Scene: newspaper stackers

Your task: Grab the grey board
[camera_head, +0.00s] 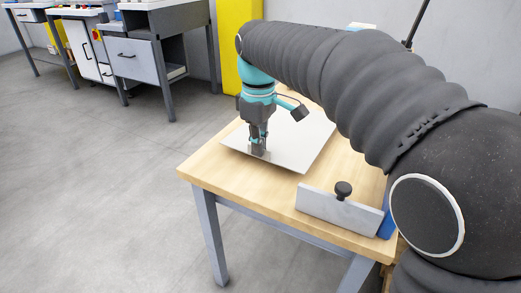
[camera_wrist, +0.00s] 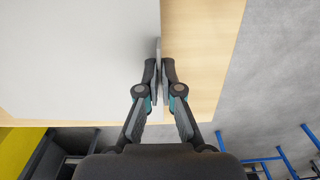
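A flat light grey board (camera_head: 300,140) lies on the wooden table in the head view. It fills the left of the wrist view (camera_wrist: 70,60). My gripper (camera_head: 257,150) points down at the board's near edge. In the wrist view, the fingertips of my gripper (camera_wrist: 160,70) are close together at the board's straight right edge. A thin grey strip stands out past the tips there; I cannot tell if it is part of the board or if the fingers press on it. A smaller grey plate (camera_head: 325,206) with a black knob (camera_head: 343,190) stands at the table's front.
The wooden table (camera_head: 215,180) has bare room left of and in front of the flat board. A blue piece (camera_head: 387,222) sits beside the smaller plate. A yellow post (camera_head: 232,40) stands behind the table. Grey workbenches (camera_head: 135,60) stand at the back left, with open floor before them.

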